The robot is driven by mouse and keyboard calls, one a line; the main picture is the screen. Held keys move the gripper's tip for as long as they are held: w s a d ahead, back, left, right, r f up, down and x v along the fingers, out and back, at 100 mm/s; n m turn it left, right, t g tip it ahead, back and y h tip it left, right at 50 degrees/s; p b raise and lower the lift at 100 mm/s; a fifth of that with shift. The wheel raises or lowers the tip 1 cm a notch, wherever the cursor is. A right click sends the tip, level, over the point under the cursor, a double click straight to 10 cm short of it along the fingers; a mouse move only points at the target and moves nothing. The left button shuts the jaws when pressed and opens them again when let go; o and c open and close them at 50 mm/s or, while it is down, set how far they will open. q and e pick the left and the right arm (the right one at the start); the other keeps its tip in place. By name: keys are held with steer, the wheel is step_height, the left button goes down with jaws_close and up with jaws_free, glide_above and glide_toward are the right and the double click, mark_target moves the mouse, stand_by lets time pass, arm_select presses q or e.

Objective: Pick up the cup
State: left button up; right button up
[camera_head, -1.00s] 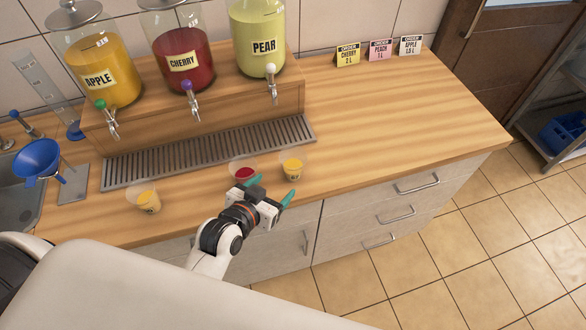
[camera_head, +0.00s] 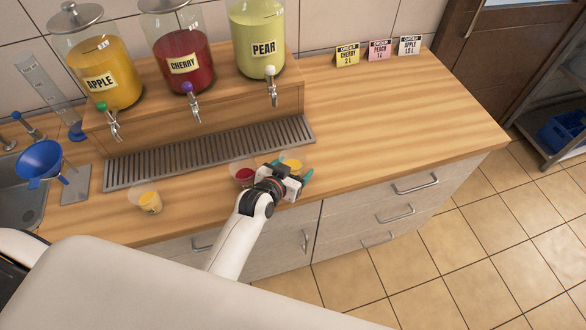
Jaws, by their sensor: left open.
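Three small cups stand on the wooden counter in the head view. One cup with yellow-orange contents (camera_head: 149,203) is at the left. A cup with red contents (camera_head: 243,173) is in the middle, just left of my gripper. Another cup with yellow-orange contents (camera_head: 293,164) is at the right, mostly hidden behind my gripper. My left gripper (camera_head: 291,172) is open, with its teal fingertips on either side of this right cup. I cannot tell whether the fingers touch it. My right gripper is not in view.
Apple (camera_head: 100,75), cherry (camera_head: 182,63) and pear (camera_head: 262,47) dispensers stand on a wooden riser behind a drip grate (camera_head: 210,152). A blue funnel (camera_head: 40,160) is by the sink. Order cards (camera_head: 380,50) stand at the back. The counter's right side is clear.

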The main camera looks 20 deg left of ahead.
arm_select(q)
steer(key=shift+s, duration=0.1)
steer(key=shift+c, duration=0.7)
steer(key=c, duration=0.9)
steer(key=shift+r, duration=0.15)
